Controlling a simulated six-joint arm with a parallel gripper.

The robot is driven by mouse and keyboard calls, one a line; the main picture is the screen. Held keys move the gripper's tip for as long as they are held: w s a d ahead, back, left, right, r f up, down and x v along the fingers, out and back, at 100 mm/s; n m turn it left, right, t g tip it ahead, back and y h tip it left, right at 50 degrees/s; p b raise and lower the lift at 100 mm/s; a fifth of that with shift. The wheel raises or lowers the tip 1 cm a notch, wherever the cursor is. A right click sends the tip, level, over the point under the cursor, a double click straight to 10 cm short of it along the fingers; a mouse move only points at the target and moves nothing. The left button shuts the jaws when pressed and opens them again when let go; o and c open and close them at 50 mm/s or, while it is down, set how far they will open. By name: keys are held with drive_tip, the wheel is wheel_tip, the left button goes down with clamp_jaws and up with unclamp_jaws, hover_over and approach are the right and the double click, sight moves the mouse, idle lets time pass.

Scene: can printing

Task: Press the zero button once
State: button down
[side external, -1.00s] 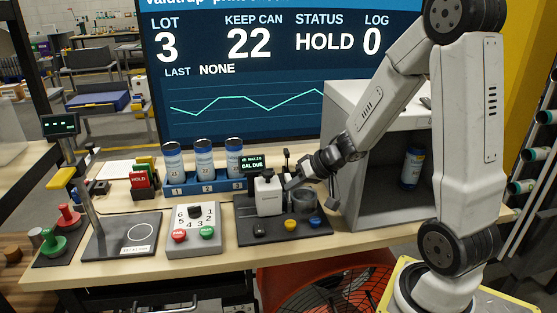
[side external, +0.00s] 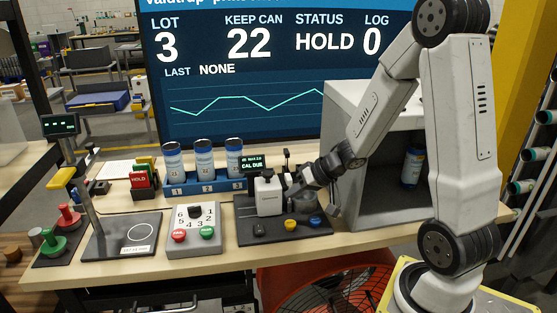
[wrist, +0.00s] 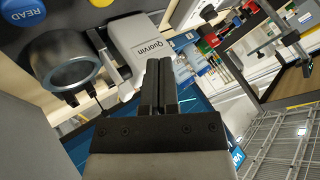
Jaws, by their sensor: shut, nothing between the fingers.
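The instrument (side external: 269,195) is a white unit marked "Quorvin" in the wrist view (wrist: 140,45), standing on a dark base (side external: 258,219). A yellow button (side external: 290,225) and a blue button (side external: 315,221) sit on the base's front right part. The blue one reads READ in the wrist view (wrist: 22,10). The yellow one shows only partly at the wrist view's top edge (wrist: 102,2); no label is readable on it. My gripper (wrist: 161,62) is shut and empty. In the side view it hangs above the base, beside the white unit, apart from both buttons.
A dark round cup (wrist: 70,62) stands on the base close to my gripper. A grey cabinet (side external: 350,212) is to the right. A display reading CAL DUE (side external: 252,162) and a blue rack (side external: 205,186) with cans stand behind. A dial box (side external: 193,240) is left.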

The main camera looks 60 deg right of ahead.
sight(288, 223)
drive_tip(key=shift+f, duration=3.4)
drive_tip(key=shift+f, duration=1.35)
idle(1.2)
drive_tip(key=shift+r, duration=1.35)
drive_tip(key=shift+r, duration=0.1)
drive_tip(key=shift+r, duration=2.4)
